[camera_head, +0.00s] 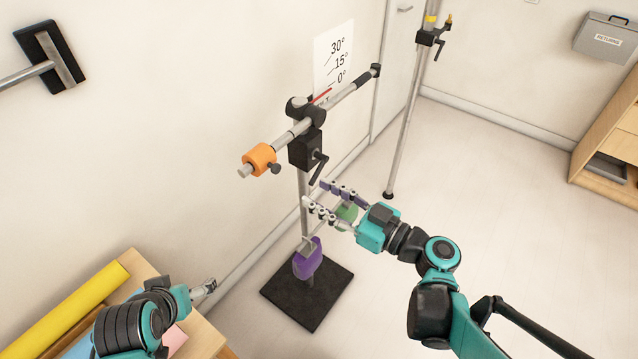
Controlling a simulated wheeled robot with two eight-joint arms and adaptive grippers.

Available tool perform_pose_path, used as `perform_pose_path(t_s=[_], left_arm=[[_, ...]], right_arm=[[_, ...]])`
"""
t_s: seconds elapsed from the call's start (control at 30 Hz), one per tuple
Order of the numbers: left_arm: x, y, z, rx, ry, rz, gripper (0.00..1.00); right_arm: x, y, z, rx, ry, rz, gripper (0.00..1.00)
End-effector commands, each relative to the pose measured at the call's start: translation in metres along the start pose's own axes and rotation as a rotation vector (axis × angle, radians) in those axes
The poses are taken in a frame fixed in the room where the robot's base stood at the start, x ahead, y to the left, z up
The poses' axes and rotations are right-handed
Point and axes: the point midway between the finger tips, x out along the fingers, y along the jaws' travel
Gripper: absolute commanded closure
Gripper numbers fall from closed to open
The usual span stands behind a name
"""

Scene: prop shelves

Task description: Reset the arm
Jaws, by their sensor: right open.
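A metal boom arm (345,93) crosses the top of a stand, tilted in the picture with its black end up at the right. An orange collar (259,158) sits near its lower left end. A red pointer (322,96) lies close to the 0° mark of the angle chart (334,58). A black clamp block with a crank handle (319,168) is below the pivot. My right gripper (314,191) is open below the crank, near the stand's pole; contact cannot be told. My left gripper (207,288) is low at the left, its jaws unclear.
A purple weight (308,262) is at the pole above the black base plate (328,296). A green item (347,213) is partly hidden by my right gripper. Another stand (405,125) is behind. A wooden table with a yellow roll (65,311) is at lower left.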

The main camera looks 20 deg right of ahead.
Motion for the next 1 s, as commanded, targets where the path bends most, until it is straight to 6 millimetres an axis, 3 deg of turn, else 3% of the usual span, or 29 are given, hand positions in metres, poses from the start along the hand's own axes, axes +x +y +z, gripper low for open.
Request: perform_pose_path(t_s=[0.27,0.37,0.47,0.6,0.7,0.83,1.0], left_arm=[[0.000,0.000,0.000,0.000,0.000,0.000,0.12],[0.001,0.000,0.001,0.000,0.000,0.000,0.12],[0.003,0.000,0.002,0.000,0.000,0.000,0.12],[0.005,0.000,0.004,0.000,0.000,0.000,0.12],[0.006,0.000,0.004,0.000,0.000,0.000,0.12],[0.007,0.000,0.005,0.000,0.000,0.000,0.12],[0.008,0.000,0.006,0.000,0.000,0.000,0.12]], right_arm=[[0.003,-0.004,0.007,0.023,-0.036,-0.008,0.58],[0.008,-0.016,0.029,0.092,-0.155,-0.022,0.58],[0.009,-0.031,0.064,0.196,-0.355,-0.008,0.58],[-0.010,-0.043,0.110,0.309,-0.649,0.113,0.58],[-0.032,-0.040,0.127,0.340,-0.798,0.253,0.58],[-0.058,-0.029,0.131,0.336,-0.892,0.435,0.58],[-0.076,-0.016,0.123,0.313,-0.913,0.582,0.58]])
